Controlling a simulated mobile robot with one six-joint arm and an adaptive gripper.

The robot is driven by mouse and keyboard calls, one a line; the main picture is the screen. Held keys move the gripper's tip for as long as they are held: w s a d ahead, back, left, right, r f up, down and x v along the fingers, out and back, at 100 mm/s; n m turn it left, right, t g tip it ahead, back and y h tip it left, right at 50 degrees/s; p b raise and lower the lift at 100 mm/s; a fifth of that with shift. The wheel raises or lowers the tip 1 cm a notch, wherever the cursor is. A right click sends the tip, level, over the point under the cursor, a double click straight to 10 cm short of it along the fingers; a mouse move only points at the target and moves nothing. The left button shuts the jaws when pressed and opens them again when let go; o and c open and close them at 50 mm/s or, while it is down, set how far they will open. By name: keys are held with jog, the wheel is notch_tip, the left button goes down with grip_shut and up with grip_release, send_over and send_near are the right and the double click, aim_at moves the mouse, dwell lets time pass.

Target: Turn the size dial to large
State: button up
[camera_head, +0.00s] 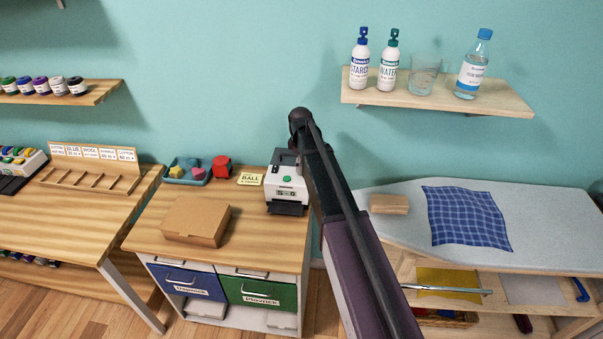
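A small white machine (287,190) stands at the back right of the wooden cabinet top. It has a green round part (287,179) on its upper face, a small display (287,193) that seems to read "S-6", and a dark slot or tray at its front. I cannot tell for sure which part is the size dial, and no "large" mark is legible. My dark arm rises from the bottom edge just right of the machine and hides part of its right side. I cannot make out my gripper's fingers.
A cardboard box (196,222) lies left of the machine, with a "BALL" sign (250,179), a red object (221,167) and a blue tray (178,182) behind. An ironing board (545,228) is at right. A wall shelf (440,98) holds bottles above.

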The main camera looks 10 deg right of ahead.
jog(key=shift+w+f+b, duration=0.1)
jog(key=shift+f+b, duration=0.9)
jog(key=shift+f, duration=0.3)
grip_shut()
